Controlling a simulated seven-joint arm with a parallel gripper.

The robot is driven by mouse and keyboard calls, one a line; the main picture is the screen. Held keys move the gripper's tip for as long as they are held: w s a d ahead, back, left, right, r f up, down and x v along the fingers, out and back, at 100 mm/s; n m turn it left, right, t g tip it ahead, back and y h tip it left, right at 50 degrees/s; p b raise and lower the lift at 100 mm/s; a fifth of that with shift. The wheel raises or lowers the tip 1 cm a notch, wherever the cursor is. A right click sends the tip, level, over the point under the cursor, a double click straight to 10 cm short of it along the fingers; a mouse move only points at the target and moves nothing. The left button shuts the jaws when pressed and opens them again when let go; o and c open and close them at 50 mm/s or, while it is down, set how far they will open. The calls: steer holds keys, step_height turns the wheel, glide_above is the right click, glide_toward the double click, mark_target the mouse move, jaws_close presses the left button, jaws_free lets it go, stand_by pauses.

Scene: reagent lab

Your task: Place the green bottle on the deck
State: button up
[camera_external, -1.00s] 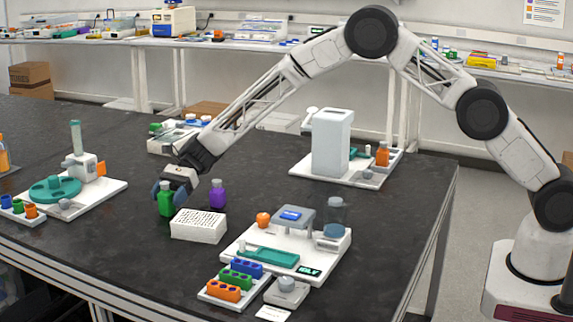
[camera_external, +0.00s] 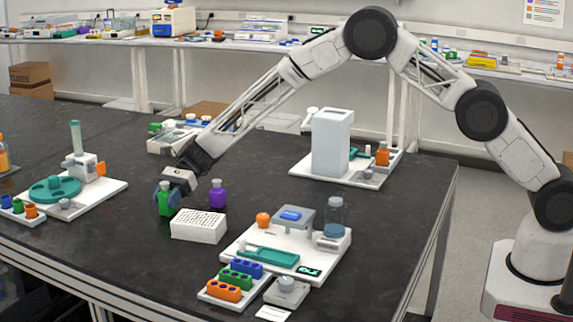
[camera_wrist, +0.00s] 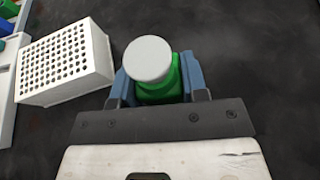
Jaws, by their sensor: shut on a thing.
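The green bottle (camera_external: 164,204) stands upright on the dark bench, left of the white perforated rack; its grey-white cap and green body show in the wrist view (camera_wrist: 160,92). My gripper (camera_external: 168,193) is shut on the bottle. In the wrist view my gripper (camera_wrist: 158,84) has one blue finger on each side of the bottle's body. Which surface is the deck is not labelled; a white platform (camera_external: 258,276) at the front centre carries a grey device, an orange ball, a green tray and a clear bottle.
The white perforated rack (camera_external: 198,227) is close to the bottle. A purple bottle (camera_external: 217,196) stands to its right. Coloured tube blocks (camera_external: 238,279) sit in front of the platform. A tall white device (camera_external: 331,142) stands behind.

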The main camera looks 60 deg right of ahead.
steer(key=shift+c, duration=1.4)
steer(key=shift+r, duration=0.2)
steer(key=shift+r, duration=4.85)
steer(key=shift+r, duration=0.1)
